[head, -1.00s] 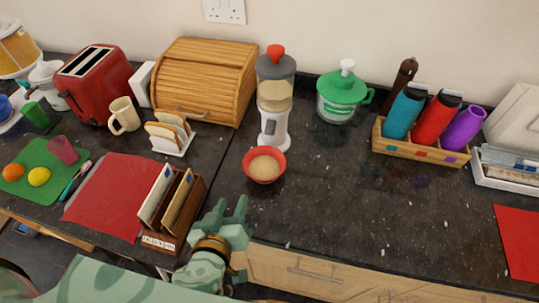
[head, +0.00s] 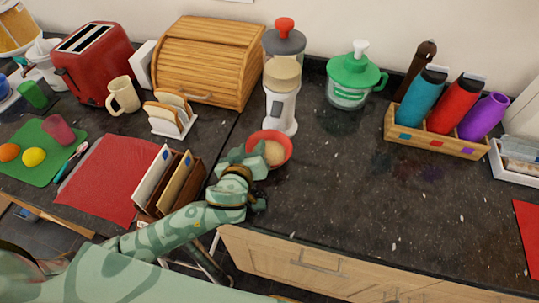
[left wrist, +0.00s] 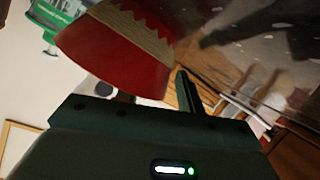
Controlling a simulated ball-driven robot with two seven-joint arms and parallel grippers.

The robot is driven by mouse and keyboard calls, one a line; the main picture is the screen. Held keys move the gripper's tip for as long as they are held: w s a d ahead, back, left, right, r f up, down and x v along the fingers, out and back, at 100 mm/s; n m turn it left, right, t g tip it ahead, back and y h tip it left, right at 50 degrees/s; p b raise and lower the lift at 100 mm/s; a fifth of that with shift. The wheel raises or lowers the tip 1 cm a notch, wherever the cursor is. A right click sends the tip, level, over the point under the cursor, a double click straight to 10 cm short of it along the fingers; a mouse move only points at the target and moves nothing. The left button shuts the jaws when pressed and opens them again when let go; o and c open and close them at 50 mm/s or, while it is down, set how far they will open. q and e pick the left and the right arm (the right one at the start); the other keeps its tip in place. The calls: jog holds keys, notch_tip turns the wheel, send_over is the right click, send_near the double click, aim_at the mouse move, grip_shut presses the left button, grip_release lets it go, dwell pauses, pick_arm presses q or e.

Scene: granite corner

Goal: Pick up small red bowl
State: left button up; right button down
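The small red bowl (head: 284,146) stands on the dark granite counter in front of the white and grey dispenser, with tan grain inside. My left gripper (head: 242,157) is at the bowl's near left side and hides part of its rim. In the left wrist view the red bowl (left wrist: 115,55) is close, at upper left. The left gripper looks open, with no firm grip visible. My right gripper is not in view.
The dispenser (head: 281,95) stands close behind the bowl. A wooden letter rack (head: 150,207) is just left of my left arm. A green-lidded jar (head: 352,80) and a bottle crate (head: 432,141) stand farther right. The counter right of the bowl is clear.

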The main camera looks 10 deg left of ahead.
pick_arm(q)
jog(key=shift+w+f, duration=0.2)
jog(key=shift+w, duration=0.15)
jog(key=shift+r, duration=0.15)
jog(key=shift+s, duration=0.1)
grip_shut()
